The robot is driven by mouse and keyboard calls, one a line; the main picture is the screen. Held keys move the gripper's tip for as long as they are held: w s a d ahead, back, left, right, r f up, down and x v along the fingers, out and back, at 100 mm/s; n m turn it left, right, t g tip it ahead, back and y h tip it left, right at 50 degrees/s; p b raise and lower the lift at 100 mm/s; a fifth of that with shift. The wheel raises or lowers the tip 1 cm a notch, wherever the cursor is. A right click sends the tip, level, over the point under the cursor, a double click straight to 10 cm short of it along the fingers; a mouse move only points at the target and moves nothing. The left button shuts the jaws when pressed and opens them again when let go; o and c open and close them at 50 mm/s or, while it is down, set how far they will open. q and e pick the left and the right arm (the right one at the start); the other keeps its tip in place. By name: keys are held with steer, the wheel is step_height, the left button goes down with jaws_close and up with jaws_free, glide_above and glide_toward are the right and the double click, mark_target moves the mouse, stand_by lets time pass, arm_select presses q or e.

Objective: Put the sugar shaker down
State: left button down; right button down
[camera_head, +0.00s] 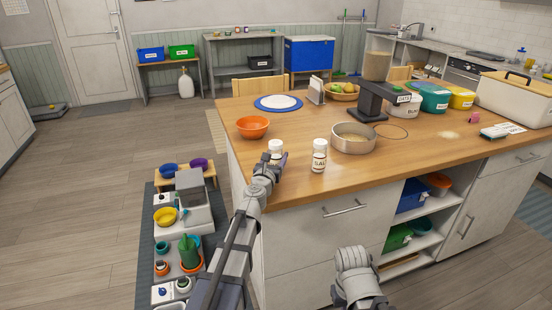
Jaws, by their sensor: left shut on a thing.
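A small white-topped shaker (276,146) stands upright at the front left edge of the wooden counter (290,190), taken to be the sugar shaker. My left gripper (277,158) is shut on it, and the gripper covers its lower part and label. I cannot tell whether its base touches the wood. A second, similar shaker (319,156) with a label that seems to read SALT stands upright just to the right, apart from the gripper. My right arm shows low in the picture in front of the drawers; its fingertips do not show.
A metal bowl (352,145) stands right of the salt shaker, an orange bowl (252,127) behind left. A plate on a blue mat (278,103), a dispenser (372,100) and tubs (429,97) stand farther back. Bare wood lies between the orange bowl and metal bowl.

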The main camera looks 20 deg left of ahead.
arm_select(q)
steer(key=shift+c, duration=0.7)
jaws_free()
steer(key=shift+r, duration=0.1)
steer(key=s, duration=1.2)
